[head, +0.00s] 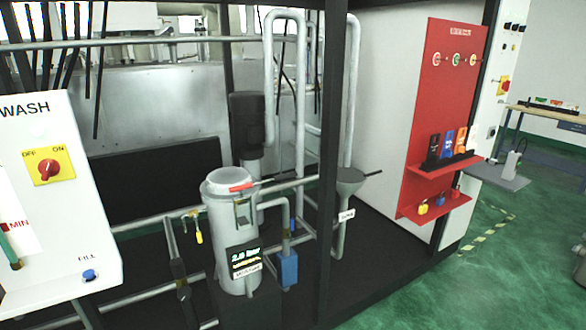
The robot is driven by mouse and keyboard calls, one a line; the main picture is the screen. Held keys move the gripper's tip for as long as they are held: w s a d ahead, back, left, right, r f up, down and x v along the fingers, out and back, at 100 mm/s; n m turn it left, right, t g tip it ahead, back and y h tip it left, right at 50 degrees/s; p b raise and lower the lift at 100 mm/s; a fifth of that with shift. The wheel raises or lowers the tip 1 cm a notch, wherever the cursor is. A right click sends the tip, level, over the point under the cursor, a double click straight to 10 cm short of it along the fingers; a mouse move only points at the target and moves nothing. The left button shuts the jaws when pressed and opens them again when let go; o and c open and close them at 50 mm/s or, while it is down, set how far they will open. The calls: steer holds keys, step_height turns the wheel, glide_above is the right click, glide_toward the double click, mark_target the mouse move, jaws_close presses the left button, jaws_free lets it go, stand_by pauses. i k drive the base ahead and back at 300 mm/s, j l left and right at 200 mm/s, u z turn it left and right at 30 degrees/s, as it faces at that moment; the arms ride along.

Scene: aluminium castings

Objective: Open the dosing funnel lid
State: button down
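The dosing funnel (351,187) is a grey cone on a vertical pipe, just right of a black frame post, in the head view. Its top looks covered by a flat grey lid (350,174), which seems to lie level. A thin dark handle (373,173) sticks out to the right of it. A small white tag (346,215) hangs at the funnel's lower part; its text is too small to read. My gripper is not in view.
The black post (331,130) stands close left of the funnel. A grey canister (232,225) with a red handle stands further left. A white WASH panel (55,180) is at far left. A red board (440,110) with shelves is at right. Green floor (480,270) is clear at lower right.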

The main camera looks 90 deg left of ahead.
mark_target(345, 176)
steer(key=u, duration=2.05)
steer(key=i+l, duration=0.45)
steer(key=i, duration=0.25)
steer(key=i+l, duration=0.5)
steer(key=i, duration=0.2)
steer(key=i+l+u, duration=0.1)
steer(key=i+l, duration=0.35)
steer(key=i, duration=0.25)
steer(key=i+l, duration=0.5)
steer(key=i, duration=0.15)
